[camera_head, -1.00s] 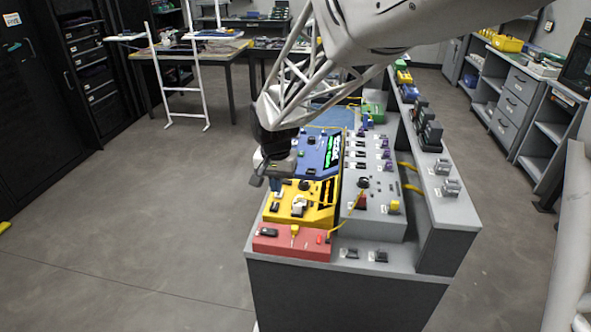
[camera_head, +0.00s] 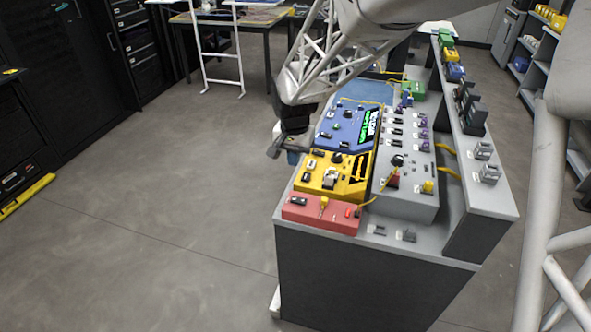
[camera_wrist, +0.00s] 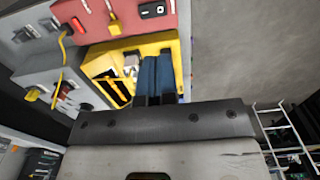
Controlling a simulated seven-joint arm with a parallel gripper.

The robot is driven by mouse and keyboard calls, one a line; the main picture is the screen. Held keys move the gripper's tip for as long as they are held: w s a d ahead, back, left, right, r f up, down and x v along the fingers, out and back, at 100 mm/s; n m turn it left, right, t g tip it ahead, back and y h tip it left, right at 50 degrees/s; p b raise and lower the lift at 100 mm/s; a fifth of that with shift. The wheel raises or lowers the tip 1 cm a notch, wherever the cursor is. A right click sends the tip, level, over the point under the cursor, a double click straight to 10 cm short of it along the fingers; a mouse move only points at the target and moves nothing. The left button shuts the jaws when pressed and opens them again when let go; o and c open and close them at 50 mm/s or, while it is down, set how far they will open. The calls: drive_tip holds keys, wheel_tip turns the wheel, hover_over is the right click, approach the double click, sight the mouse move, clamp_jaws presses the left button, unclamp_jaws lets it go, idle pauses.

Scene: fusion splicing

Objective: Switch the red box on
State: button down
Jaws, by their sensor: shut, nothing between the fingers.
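The red box (camera_head: 318,223) lies at the near left corner of the grey console top. A black rocker switch (camera_head: 298,201) sits on its left part, and a yellow plug (camera_head: 323,202) stands in its middle. In the wrist view the red box (camera_wrist: 132,18) is at the top, cut by the edge, with the black switch (camera_wrist: 153,10) near its right end. I cannot read the switch's position. My gripper (camera_head: 292,157) is shut and empty, beside and above the left edge of the yellow box, beyond the red box. Its blue fingers (camera_wrist: 156,76) are together, apart from the switch.
The yellow box (camera_head: 335,171) adjoins the red box, with a blue box (camera_head: 345,125) behind it. A grey panel (camera_head: 410,190) with knobs and yellow cables stands to the right. Open floor (camera_head: 150,240) lies left of the console.

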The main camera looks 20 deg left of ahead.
sight(299, 200)
wheel_tip(299, 200, down, 14)
drive_tip(key=shift+r, duration=0.25)
idle(0.5)
drive_tip(key=shift+f, duration=0.2)
idle(0.4)
drive_tip(key=shift+d, duration=0.15)
drive_tip(key=shift+d+r, duration=0.3)
drive_tip(key=shift+d, duration=0.25)
drive_tip(key=shift+r, duration=0.15)
wheel_tip(299, 200, up, 14)
idle(1.0)
idle(0.3)
drive_tip(key=shift+w+a+f, duration=0.25)
drive_tip(key=shift+a, duration=0.4)
